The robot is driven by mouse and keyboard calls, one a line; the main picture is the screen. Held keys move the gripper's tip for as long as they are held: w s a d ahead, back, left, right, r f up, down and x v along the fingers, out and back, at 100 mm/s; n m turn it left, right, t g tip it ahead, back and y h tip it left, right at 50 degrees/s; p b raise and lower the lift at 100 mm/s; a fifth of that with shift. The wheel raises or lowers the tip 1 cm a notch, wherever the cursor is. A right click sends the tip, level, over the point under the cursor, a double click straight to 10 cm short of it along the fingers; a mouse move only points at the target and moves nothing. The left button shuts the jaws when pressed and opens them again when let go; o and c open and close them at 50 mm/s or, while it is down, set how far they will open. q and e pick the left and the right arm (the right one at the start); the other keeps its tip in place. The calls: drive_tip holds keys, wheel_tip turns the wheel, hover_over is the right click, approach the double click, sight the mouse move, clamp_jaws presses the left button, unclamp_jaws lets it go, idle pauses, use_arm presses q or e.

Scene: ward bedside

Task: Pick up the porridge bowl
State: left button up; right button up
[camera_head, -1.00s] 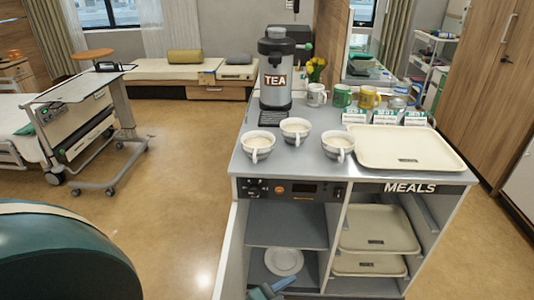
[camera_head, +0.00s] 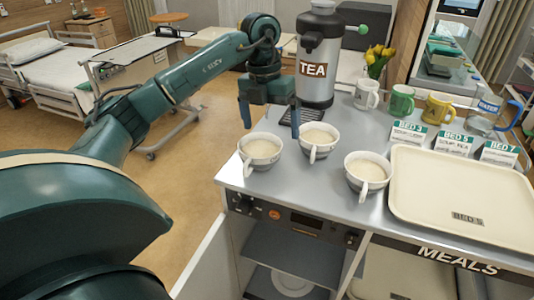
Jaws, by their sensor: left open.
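Three white handled bowls with pale, porridge-like contents stand near the front left of the grey trolley top: a left bowl (camera_head: 261,152), a middle bowl (camera_head: 320,143) and a right bowl (camera_head: 368,178). I cannot tell which one the task means. My left gripper (camera_head: 270,120) is open and empty, with its blue fingers pointing down. It appears above and behind the left and middle bowls, apart from both. My right gripper is not in view.
A cream tray (camera_head: 480,190) marked BED 5 lies at the right. A TEA dispenser (camera_head: 317,85) stands behind my gripper. Behind the tray are bed cards (camera_head: 455,142), a white mug (camera_head: 366,94), a green mug (camera_head: 401,102), a yellow mug (camera_head: 438,107) and a water jug (camera_head: 485,118).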

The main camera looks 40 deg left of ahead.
use_arm(q)
drive_tip(key=a+r+n+y, duration=0.1)
drive_tip(key=a, duration=0.3)
drive_tip(key=b, duration=0.1)
hover_over(260, 152)
drive_tip(key=f, duration=0.6)
drive_tip(key=shift+s, duration=0.25)
wheel_tip(260, 152, down, 6)
drive_tip(key=shift+w+r+p, duration=0.1)
drive_tip(key=shift+r+p, duration=0.1)
drive_tip(key=shift+p, duration=0.1)
drive_tip(key=shift+f, duration=0.25)
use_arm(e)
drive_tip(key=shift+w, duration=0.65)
use_arm(q)
drive_tip(key=shift+c, duration=0.2)
drive_tip(key=c, duration=0.8)
drive_tip(key=shift+w, duration=0.1)
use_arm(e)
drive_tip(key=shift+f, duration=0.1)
use_arm(q)
drive_tip(key=shift+r, duration=0.1)
